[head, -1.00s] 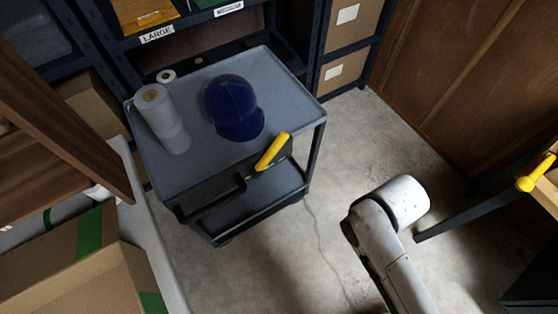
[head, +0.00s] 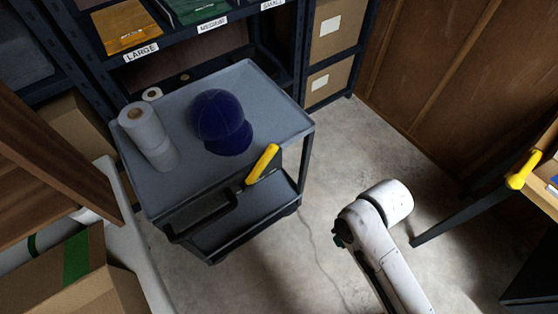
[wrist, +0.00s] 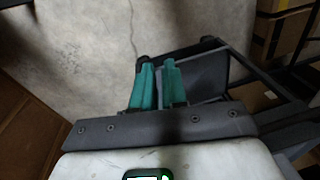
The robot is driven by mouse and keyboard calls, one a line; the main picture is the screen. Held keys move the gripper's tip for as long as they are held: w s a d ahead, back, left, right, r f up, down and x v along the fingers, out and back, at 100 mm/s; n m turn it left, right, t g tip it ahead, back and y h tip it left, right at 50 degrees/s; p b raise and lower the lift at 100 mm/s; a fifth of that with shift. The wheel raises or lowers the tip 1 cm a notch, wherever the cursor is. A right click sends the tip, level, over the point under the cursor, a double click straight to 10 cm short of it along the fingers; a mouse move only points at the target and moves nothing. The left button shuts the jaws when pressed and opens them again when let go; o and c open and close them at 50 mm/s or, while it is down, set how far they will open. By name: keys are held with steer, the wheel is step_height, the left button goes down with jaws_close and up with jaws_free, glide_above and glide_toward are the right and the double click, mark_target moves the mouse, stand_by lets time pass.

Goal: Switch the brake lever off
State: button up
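The brake lever (head: 262,164) is a yellow handle on the near right corner of a grey cart (head: 285,112), beside its black push handle (head: 203,222). It slants up and to the right. In the head view my white arm is at the lower right, apart from the cart, and the gripper itself is not seen. In the wrist view my gripper (wrist: 158,68) shows two teal fingers with a narrow gap and nothing between them. Part of the dark cart (wrist: 207,76) shows beyond the fingers there. The yellow lever cannot be made out in that view.
A dark blue cap (head: 219,118) and white rolls (head: 146,132) stand on the cart top. Shelves (head: 170,48) stand behind it. A cardboard box (head: 92,280) is at the lower left. A table with a yellow object (head: 522,171) is at the right. Concrete floor (head: 330,170) is clear between.

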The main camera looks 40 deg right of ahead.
steer(key=w+f+m+y+b, duration=0.1)
steer(key=f+y, duration=0.1)
steer(key=f, duration=0.1)
steer(key=w+a+f+m+y+b, duration=0.1)
steer(key=w+f, duration=0.1)
steer(key=w+a+f+m+y+b, duration=0.1)
steer(key=f+y, duration=0.1)
steer(key=f, duration=0.1)
steer(key=shift+w+a+f+t+y, duration=0.2)
steer(key=shift+f+t+y, duration=0.1)
steer(key=shift+f+t, duration=0.1)
jaws_close()
steer(key=w+d+r+m+t+y+b, duration=0.1)
steer(key=w+d+m+t+y+b, duration=0.35)
steer(key=w+m+t+y, duration=0.45)
steer(key=w+d+r+m+t+h+b, duration=0.2)
steer(key=w+d+r+m+t, duration=0.1)
steer(key=d+t, duration=0.4)
step_height(320, 180, up, 2)
steer(key=shift+w+d+r+m+t+b, duration=0.15)
steer(key=shift+w+m+t+b, duration=0.15)
steer(key=shift+w+t, duration=0.25)
steer(key=s+a+r+p+x, duration=0.1)
steer(key=s+p+x, duration=0.1)
steer(key=x, duration=1)
steer(key=shift+w+a+r+p, duration=0.3)
steer(key=shift+a+p, duration=0.3)
steer(key=shift+p, duration=0.15)
